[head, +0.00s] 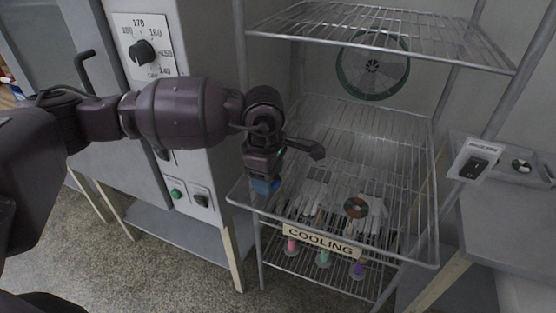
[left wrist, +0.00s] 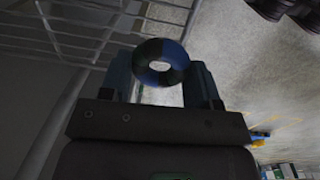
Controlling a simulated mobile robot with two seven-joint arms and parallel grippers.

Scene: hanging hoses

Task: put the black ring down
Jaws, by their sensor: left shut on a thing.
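My left gripper (head: 264,186) is over the front left corner of the wire rack, pointing down with its blue fingers. In the left wrist view, a black and dark blue ring (left wrist: 161,62) sits between the fingertips of my left gripper (left wrist: 162,85), which is shut on it. In the head view the ring is not clearly distinguishable from the blue fingertips. The wire rack (head: 405,232) carries a "COOLING" sign (head: 322,241) on its front. My right gripper is in neither view.
A ring with red and green parts (head: 356,207) lies on the rack beside pale grey items. Pink, green and purple pieces show below the sign. A higher wire shelf (head: 385,32) and a fan (head: 373,66) are behind. The rack's back half is bare. A dial cabinet (head: 150,50) stands left.

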